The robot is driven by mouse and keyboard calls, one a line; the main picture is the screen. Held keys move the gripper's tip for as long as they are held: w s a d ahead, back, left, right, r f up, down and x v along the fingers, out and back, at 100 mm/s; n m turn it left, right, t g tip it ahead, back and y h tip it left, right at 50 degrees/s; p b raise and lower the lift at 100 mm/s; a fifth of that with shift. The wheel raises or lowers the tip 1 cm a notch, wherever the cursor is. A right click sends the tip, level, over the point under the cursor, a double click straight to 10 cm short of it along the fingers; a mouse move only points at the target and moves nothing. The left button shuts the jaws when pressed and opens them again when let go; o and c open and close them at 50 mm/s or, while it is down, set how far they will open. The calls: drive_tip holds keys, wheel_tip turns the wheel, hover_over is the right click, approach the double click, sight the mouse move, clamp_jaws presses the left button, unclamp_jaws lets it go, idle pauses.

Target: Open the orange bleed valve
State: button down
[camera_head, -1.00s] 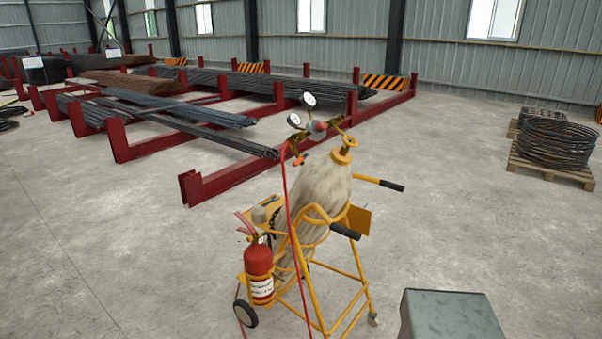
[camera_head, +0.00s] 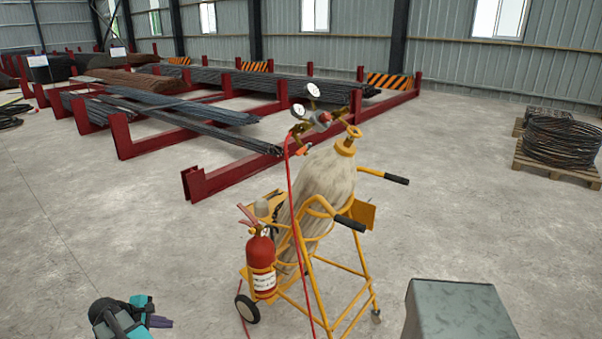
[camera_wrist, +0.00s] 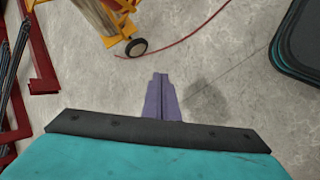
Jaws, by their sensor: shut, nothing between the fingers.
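A gas cylinder (camera_head: 325,195) stands tilted in a yellow cart (camera_head: 318,280) in the middle of the head view. A regulator (camera_head: 318,118) with two round gauges sits at its top. A small orange part (camera_head: 304,150), which looks like the bleed valve, hangs below the regulator; its exact setting is too small to tell. My gripper (camera_head: 163,322) is at the bottom left of the head view, well left of and below the valve. In the wrist view my gripper (camera_wrist: 160,80) has its purple fingers together, with nothing between them, above bare floor.
A red fire extinguisher (camera_head: 261,265) is on the cart's left side, and a red hose (camera_head: 290,195) runs down from the regulator. A grey-green box (camera_head: 460,312) is at the bottom right. Red racks (camera_head: 225,178) with steel bars are behind. Floor left of the cart is clear.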

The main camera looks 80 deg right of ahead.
drive_tip(key=s+d+r+g+h+b, duration=0.15)
drive_tip(key=s+d+r, duration=0.35)
drive_tip(key=d+r, duration=0.6)
drive_tip(key=s+d+r+g+h+b, duration=0.1)
drive_tip(key=s+d+r+h, duration=0.2)
drive_tip(key=s+d+r, duration=0.55)
drive_tip(key=s+d+r+g, duration=0.1)
drive_tip(key=s+d+r, duration=0.2)
drive_tip(key=s+r, duration=0.2)
drive_tip(key=s+d+r+m+g+h+b, duration=0.1)
drive_tip(key=s+d+r, duration=0.3)
drive_tip(key=r, duration=0.7)
drive_tip(key=s+d+r+g, duration=0.3)
drive_tip(key=s+d+r, duration=0.1)
drive_tip(key=s+r, duration=0.3)
wheel_tip(320, 180, up, 2)
drive_tip(key=shift+s+d+r+m+b, duration=0.1)
drive_tip(key=shift+s+d+m+b, duration=0.05)
drive_tip(key=shift+m+b, duration=0.2)
drive_tip(key=shift+s, duration=0.1)
